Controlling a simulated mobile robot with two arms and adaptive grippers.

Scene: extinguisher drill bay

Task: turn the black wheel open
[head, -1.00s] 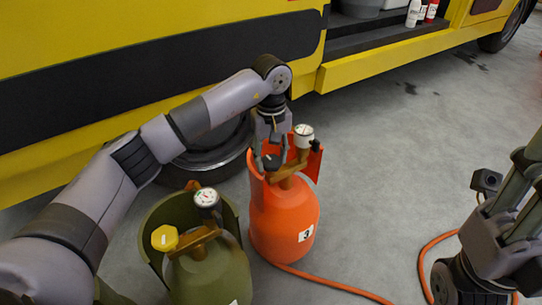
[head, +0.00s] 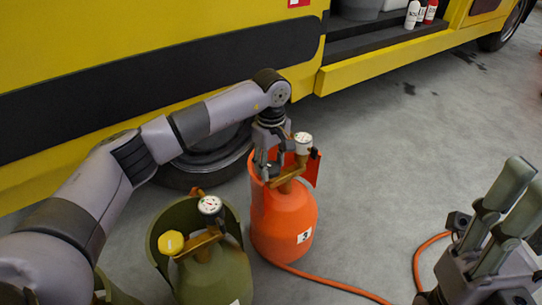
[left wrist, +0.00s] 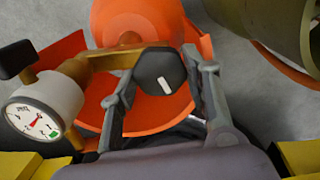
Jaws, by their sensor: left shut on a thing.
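The black wheel (left wrist: 160,74), with a white mark on its face, sits on the brass valve of the orange cylinder (head: 283,222), labelled 3. My left gripper (head: 266,170) reaches down onto this valve, and in the left wrist view its two fingers are shut on opposite sides of the wheel. In the head view the fingers mostly hide the wheel. A white gauge (left wrist: 42,118) with a red needle is beside it on the same valve; it also shows in the head view (head: 303,143). My right gripper (head: 528,183) is open and empty at the lower right.
A green cylinder (head: 212,272) with a yellow wheel (head: 171,242) stands just left of the orange one. An orange hose (head: 335,284) runs along the floor. The yellow truck (head: 150,45) is behind. The grey floor (head: 400,160) on the right is open.

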